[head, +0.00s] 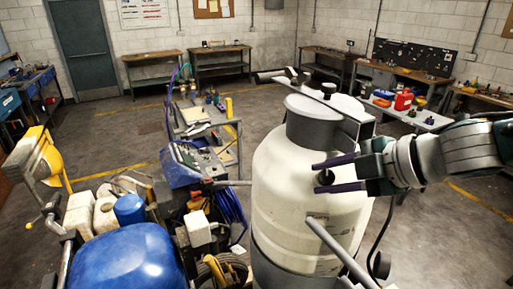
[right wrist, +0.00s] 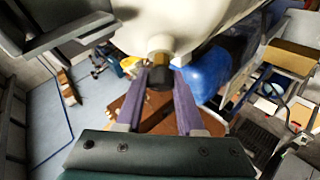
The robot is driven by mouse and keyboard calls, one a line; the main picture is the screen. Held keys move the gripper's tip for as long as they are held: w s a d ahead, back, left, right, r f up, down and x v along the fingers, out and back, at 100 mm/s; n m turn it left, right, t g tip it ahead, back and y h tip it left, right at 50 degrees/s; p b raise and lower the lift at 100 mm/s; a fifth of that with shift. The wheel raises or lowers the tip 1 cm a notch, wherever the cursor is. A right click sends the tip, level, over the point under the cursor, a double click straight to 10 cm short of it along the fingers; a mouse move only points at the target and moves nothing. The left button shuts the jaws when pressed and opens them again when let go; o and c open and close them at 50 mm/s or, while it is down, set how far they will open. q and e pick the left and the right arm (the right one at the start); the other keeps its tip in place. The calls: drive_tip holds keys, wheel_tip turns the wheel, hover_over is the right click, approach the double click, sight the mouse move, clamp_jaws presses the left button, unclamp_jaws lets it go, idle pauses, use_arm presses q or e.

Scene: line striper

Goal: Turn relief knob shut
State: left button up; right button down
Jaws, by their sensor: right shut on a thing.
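The relief knob (head: 325,177) is a small dark knob on the side of a large white tank (head: 283,200) with a grey top. In the right wrist view the knob (right wrist: 160,77) is black, on a brass and pale fitting that comes out of the tank wall (right wrist: 175,25). My right gripper (head: 319,177) reaches in from the right, and its two purple fingers lie either side of the knob. In the right wrist view the fingertips (right wrist: 160,82) close on the knob from both sides. My left gripper is not in view.
A blue rounded tank (head: 130,262) and white and blue containers (head: 129,208) stand at the lower left. A blue control box (head: 190,163) with hoses is left of the white tank. A grey bar (head: 340,250) crosses low in front. Benches (head: 220,63) line the walls, with open floor between.

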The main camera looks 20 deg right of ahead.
drive_tip(key=c, duration=0.5)
unclamp_jaws()
drive_tip(key=shift+a, duration=0.1)
drive_tip(key=shift+c, duration=0.2)
drive_tip(key=b+v, duration=0.2)
drive_tip(key=v, duration=0.8)
drive_tip(key=shift+a+f, duration=0.1)
